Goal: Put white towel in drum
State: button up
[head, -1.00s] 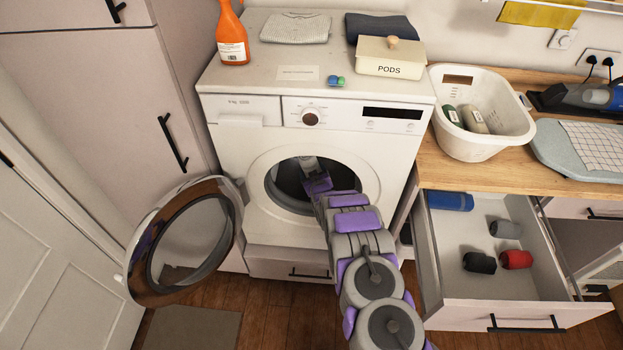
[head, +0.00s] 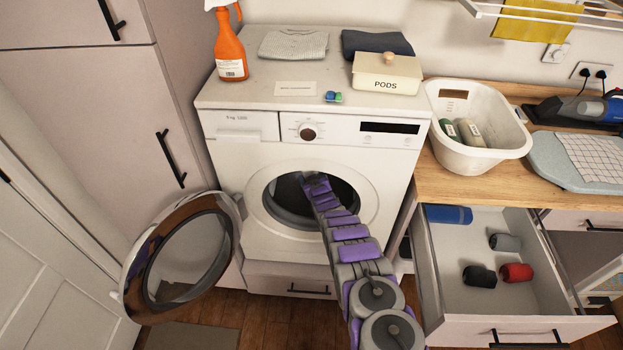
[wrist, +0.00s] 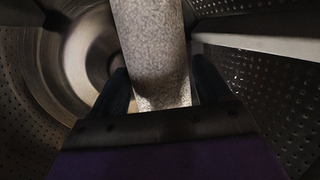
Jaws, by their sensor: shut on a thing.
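The washing machine (head: 235,165) stands with its round door (head: 185,250) swung open to the left. My arm reaches through the opening, and my gripper (wrist: 160,90) is inside the drum (wrist: 25,100), hidden from the head view. In the wrist view the gripper is shut on the white towel (wrist: 152,40), a rolled, speckled pale cloth between the two dark fingers. The perforated metal drum wall surrounds it on both sides. I cannot tell whether the towel touches the drum.
A grey folded cloth (head: 293,45), a dark folded cloth (head: 376,43), an orange spray bottle (head: 230,50) and a PODS box (head: 387,75) sit on the machine. A white basket (head: 475,145) stands on the counter. An open drawer (head: 480,235) with several rolled cloths juts out at right.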

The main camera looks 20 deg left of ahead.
jog(key=o, duration=1.1)
jog(key=shift+c, duration=0.2)
jog(key=shift+r, duration=0.1)
jog(key=p+v, duration=0.5)
jog(key=v, duration=1.2)
jog(key=shift+s, duration=0.1)
